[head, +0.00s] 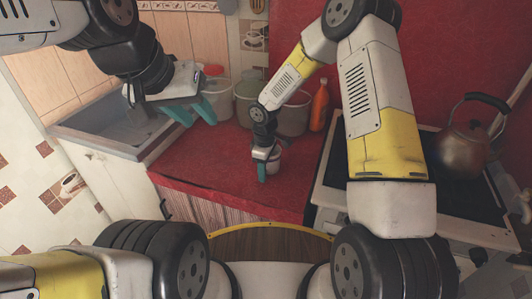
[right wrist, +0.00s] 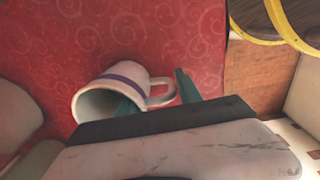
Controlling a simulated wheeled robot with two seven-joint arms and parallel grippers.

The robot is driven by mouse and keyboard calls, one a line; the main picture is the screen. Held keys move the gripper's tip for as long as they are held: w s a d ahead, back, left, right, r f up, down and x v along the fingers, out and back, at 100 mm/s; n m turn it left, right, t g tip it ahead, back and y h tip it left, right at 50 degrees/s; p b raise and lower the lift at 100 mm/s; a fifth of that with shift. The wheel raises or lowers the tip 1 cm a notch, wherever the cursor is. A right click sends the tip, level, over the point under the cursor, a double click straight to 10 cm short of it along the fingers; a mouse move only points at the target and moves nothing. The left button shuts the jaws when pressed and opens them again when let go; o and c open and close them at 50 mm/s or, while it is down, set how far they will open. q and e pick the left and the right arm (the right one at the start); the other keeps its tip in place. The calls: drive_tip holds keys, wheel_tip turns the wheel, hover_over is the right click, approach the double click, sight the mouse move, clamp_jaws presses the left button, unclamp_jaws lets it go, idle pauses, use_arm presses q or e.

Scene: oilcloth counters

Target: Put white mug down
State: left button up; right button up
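A white mug with a purple band (right wrist: 108,82) and a handle shows in the right wrist view, against the red patterned counter. In the head view a small part of the mug (head: 273,163) shows beside my right gripper (head: 265,168). In the right wrist view one teal finger of this gripper (right wrist: 157,97) overlaps the mug's mouth. The other finger is just outside the handle, with a gap between the fingers. The mug seems to rest on the counter, but its base is hidden. My left gripper (head: 191,112) is open and empty, above the sink side.
The red counter (head: 215,160) is clear left of the mug. Several pale canisters (head: 291,118) and an orange bottle (head: 319,106) stand at the back. A sink (head: 115,125) lies left. A kettle (head: 463,150) stands on the stove at right.

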drive_tip(key=o, duration=0.3)
drive_tip(key=shift+r, duration=0.1)
wheel_tip(320, 180, up, 12)
drive_tip(key=shift+s+f, duration=0.1)
drive_tip(key=s+d+r+m+t, duration=0.1)
drive_tip(key=s+d+r+m, duration=0.2)
drive_tip(key=d+r, duration=0.45)
drive_tip(key=s+d+r+m+t, duration=0.1)
drive_tip(key=s+d+r+m, duration=0.2)
drive_tip(key=s+r, duration=0.2)
drive_tip(key=s+d+r+m+t+y, duration=0.1)
drive_tip(key=s+d+r+m+t, duration=0.1)
drive_tip(key=s+r+m, duration=0.2)
drive_tip(key=s+d+r+m+t+y, duration=0.1)
drive_tip(key=s+d+r+m+t, duration=0.1)
drive_tip(key=s+r, duration=0.5)
drive_tip(key=s+d+m, duration=0.1)
drive_tip(key=s, duration=0.2)
drive_tip(key=shift+d+m, duration=0.35)
drive_tip(key=shift+m, duration=0.05)
